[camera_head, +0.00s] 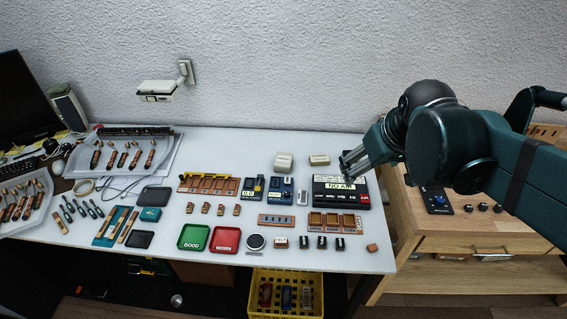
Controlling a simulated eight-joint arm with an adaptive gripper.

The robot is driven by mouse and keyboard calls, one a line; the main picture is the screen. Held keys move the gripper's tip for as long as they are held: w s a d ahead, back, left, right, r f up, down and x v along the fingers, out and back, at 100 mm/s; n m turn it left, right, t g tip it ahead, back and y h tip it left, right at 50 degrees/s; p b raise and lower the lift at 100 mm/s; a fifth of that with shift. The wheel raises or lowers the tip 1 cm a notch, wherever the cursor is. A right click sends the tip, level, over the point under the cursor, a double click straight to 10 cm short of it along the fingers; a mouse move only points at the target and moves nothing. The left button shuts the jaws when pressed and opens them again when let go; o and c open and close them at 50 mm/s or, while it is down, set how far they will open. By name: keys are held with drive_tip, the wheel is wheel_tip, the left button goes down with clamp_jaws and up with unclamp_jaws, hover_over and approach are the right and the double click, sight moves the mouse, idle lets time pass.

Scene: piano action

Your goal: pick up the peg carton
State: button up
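Two small pale boxes stand at the back of the white table: a cream-white one (284,161) and a beige one (319,159) just right of it. Either may be the peg carton; no label on them is legible from here. My gripper (349,168) reaches in from the right, its grey fingers pointing down-left over the back of a black device (341,192) marked NO AIR. It appears a little right of the beige box and apart from it. Whether the fingers are spread or closed is too small to tell. No object shows in them.
Blue instruments (281,190), wooden racks (208,184), a green tray (193,237) and a red tray (225,239) crowd the table's middle. A brown block (372,247) lies near the front right edge. A wooden cabinet (470,240) stands right; a yellow crate (286,293) sits below.

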drive_tip(key=w+a+n+g+p, duration=0.1)
drive_tip(key=w+a+n, duration=0.35)
drive_tip(key=w, duration=0.75)
drive_tip(key=n+g+p, duration=0.3)
drive_tip(key=n+g, duration=0.1)
drive_tip(key=n, duration=0.4)
hover_over(283, 159)
drive_tip(key=f, duration=2.5)
drive_tip(key=shift+d, duration=0.25)
drive_tip(key=shift+w+a+f+n, duration=0.1)
drive_tip(key=shift+a+f+n, duration=0.05)
drive_tip(key=shift+f+n, duration=0.15)
drive_tip(key=shift+f, duration=1.3)
